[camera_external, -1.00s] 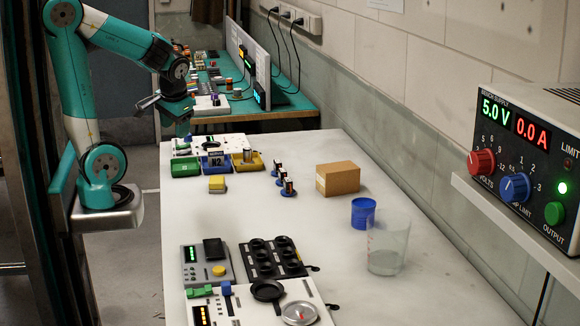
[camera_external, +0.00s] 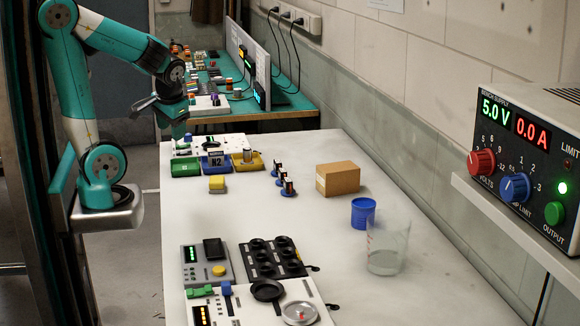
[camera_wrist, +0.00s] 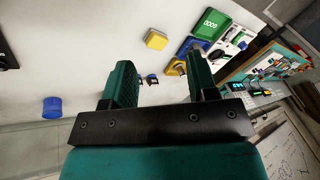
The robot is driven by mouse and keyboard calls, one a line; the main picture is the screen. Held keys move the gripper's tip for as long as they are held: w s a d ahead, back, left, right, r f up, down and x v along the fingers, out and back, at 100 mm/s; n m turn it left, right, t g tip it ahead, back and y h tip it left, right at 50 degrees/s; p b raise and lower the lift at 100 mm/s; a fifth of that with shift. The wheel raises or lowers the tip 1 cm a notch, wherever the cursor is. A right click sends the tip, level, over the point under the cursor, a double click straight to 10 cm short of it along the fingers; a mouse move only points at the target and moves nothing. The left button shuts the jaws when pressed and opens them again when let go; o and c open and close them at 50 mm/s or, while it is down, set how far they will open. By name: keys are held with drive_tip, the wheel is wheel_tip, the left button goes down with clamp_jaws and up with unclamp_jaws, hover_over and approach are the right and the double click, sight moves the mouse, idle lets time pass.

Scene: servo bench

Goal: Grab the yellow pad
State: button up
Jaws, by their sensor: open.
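The yellow pad (camera_external: 217,184) is a small yellow block lying on the white bench, just in front of the coloured bins.
Green (camera_external: 186,169), blue (camera_external: 215,165) and yellow (camera_external: 248,162) bins stand behind the pad. Several small blue-based parts (camera_external: 287,188), a cardboard box (camera_external: 338,179), a blue cup (camera_external: 362,212) and a clear beaker (camera_external: 388,245) stand to the right.

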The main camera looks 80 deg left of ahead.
idle(0.4)
drive_tip(key=o, duration=0.5)
drive_tip(key=n+b, duration=0.9)
drive_tip(key=b, duration=0.4)
approach(217, 179)
drive_tip(key=shift+t, duration=0.4)
drive_tip(key=x, duration=0.3)
drive_tip(key=s+b+x, duration=0.1)
drive_tip(key=shift+a+f, duration=0.35)
drive_tip(key=shift+d+b+x, duration=0.15)
drive_tip(key=shift+b+x, duration=0.1)
drive_tip(key=shift+x, duration=1.05)
drive_tip(key=shift+d+b+x, duration=0.1)
drive_tip(key=shift+b+x, duration=0.1)
drive_tip(key=shift+x, duration=1.15)
